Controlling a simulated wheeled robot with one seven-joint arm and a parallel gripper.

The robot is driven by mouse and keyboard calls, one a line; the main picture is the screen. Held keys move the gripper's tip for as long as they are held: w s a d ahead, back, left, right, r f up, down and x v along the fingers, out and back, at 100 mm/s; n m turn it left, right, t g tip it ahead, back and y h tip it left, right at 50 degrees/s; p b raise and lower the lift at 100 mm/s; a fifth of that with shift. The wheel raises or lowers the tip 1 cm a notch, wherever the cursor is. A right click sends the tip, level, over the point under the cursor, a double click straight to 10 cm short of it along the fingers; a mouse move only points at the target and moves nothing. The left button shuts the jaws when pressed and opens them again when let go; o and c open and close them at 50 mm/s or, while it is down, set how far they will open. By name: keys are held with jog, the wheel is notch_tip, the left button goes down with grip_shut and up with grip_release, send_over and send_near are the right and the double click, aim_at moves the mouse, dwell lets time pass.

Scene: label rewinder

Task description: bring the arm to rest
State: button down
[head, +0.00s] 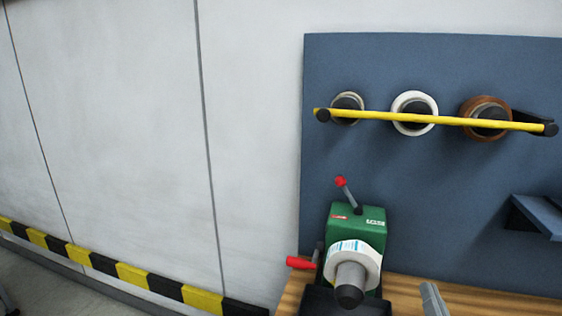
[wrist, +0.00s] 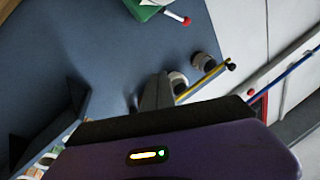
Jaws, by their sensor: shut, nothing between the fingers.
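My gripper (wrist: 158,82) shows in the wrist view as grey fingers that are shut and empty, rising from its dark, purple-edged body. The blue panel lies beyond the fingers, and they overlap the end of the row of rolls in the picture. A grey piece (head: 434,299) shows at the bottom edge of the head view; I cannot tell if it is part of my arm. The green rewinder (head: 357,222) stands on the wooden bench with a white label roll (head: 366,259) on its spindle. Its red-tipped lever (head: 347,190) leans up and left.
A yellow bar (head: 430,120) runs across three rolls on the blue panel (head: 400,62), including a white roll (head: 427,97) and a brown roll (head: 466,111). A blue shelf (head: 540,216) juts out at right. The pale wall (head: 110,120) side is open.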

jog(key=s+a+f+n+g, duration=0.1)
jog(key=s+f, duration=0.3)
jog(key=s, duration=0.8)
jog(key=s+a+f+n+g+y, duration=0.1)
jog(key=s+a+f+n+g, duration=0.1)
jog(key=s, duration=1)
jog(key=s+a+f+n+g+y, duration=0.1)
jog(key=s+a+f, duration=0.3)
jog(key=s, duration=0.9)
notch_tip(320, 180, down, 2)
jog(key=shift+f+n+g+b, duration=0.2)
jog(key=shift+n+g+b, duration=0.15)
jog(key=shift+n+g, duration=0.4)
